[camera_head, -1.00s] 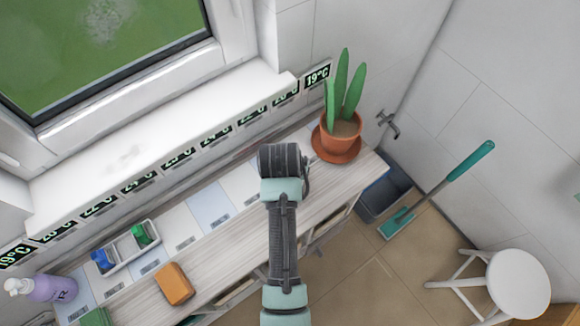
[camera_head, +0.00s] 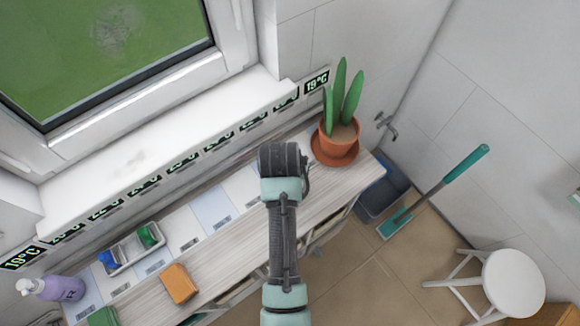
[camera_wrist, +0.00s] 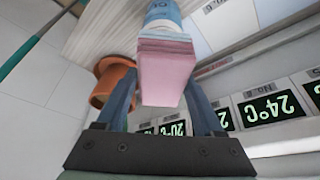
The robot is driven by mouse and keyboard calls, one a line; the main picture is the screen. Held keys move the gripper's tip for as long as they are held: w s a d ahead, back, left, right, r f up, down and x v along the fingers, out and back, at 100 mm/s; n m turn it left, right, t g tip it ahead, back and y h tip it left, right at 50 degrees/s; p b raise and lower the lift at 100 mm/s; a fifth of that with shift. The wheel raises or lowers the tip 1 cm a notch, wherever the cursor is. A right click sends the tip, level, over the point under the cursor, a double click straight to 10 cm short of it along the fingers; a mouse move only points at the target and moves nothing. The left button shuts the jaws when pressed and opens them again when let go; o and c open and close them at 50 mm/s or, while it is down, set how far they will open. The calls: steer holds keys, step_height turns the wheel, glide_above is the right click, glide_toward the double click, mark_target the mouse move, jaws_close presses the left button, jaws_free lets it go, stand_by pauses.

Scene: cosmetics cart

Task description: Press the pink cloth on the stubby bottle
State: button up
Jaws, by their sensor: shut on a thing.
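My gripper (camera_wrist: 162,92) is shut on the pink cloth (camera_wrist: 166,75), a thick folded pink block between its two blue-grey fingers in the wrist view. A white and blue bottle (camera_wrist: 163,14) shows just beyond the cloth, cut off by the top edge. It looks like the stubby bottle. The cloth overlaps its near end in the picture; I cannot tell whether they touch. In the head view my arm hides the gripper, the cloth and this bottle.
A potted plant (camera_head: 338,135) stands at the counter's right end. An orange block (camera_head: 178,284), a white tray (camera_head: 135,262) and a purple pump bottle (camera_head: 62,289) are at the left. Temperature labels (camera_wrist: 268,108) line the wall. A stool (camera_head: 514,283) stands on the floor.

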steer(key=shift+r+p, duration=1.9)
steer(key=shift+r, duration=0.3)
